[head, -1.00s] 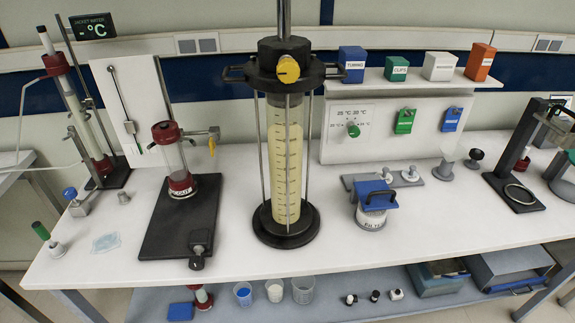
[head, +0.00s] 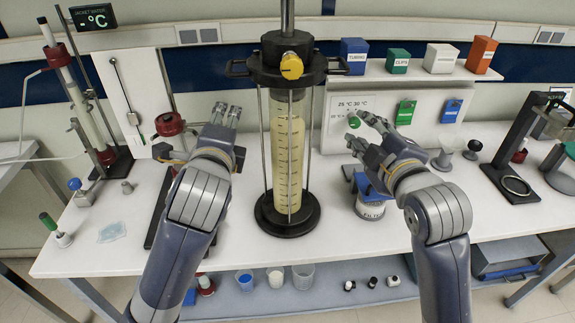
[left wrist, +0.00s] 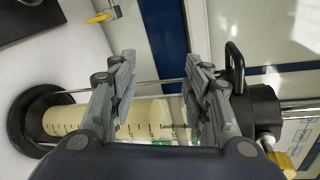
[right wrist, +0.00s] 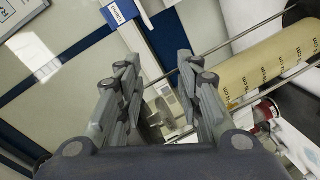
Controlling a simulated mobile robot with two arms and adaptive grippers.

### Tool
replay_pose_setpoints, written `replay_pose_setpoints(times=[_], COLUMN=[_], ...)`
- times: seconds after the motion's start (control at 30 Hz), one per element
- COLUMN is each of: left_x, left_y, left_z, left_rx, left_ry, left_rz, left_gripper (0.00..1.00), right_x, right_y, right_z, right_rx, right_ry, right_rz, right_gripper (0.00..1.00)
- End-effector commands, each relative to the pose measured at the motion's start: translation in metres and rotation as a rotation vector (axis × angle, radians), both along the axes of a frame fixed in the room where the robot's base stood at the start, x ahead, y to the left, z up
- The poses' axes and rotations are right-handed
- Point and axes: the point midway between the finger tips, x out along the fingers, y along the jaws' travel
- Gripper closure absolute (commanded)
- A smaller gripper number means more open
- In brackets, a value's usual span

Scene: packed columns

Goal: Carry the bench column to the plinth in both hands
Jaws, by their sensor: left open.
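The bench column (head: 288,150) stands upright on the white bench. A looped handle sticks out on each side, left (head: 237,68) and right (head: 338,66). My left gripper (head: 228,115) is open and empty, left of the column and below the left handle. That handle also shows in the left wrist view (left wrist: 236,66), beyond the fingers. My right gripper (head: 358,131) is open and empty, right of the column and below the right handle. I see no clear plinth.
A smaller red-capped column (head: 170,125) is partly behind my left arm. Boxes (head: 398,58) line the shelf above the control panel. A black stand (head: 510,150) is at the right. The bench front before the column is clear.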

Motion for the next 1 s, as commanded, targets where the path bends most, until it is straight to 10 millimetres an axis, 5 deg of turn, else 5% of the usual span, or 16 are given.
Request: replay_pose_setpoints(times=[0.1,0.3,0.73,1.0], left_x=[0.009,0.012,0.017,0.056], left_y=[-0.007,-0.012,-0.012,-0.006], left_z=[0.05,0.086,0.088,0.088], left_rx=[0.17,0.303,0.313,0.311], left_ry=[-0.094,-0.158,-0.16,-0.158], left_rz=[-0.016,-0.017,-0.016,-0.015], left_gripper=[0.56,0.56,0.56,0.56], right_x=[0.01,0.014,0.018,0.057], right_y=[0.009,0.015,0.016,0.026], right_z=[0.048,0.083,0.085,0.085], right_rx=[-0.092,-0.163,-0.168,-0.165], right_ry=[-0.128,-0.222,-0.226,-0.225], right_rz=[0.03,0.045,0.046,0.047], right_gripper=[0.67,0.67,0.67,0.67])
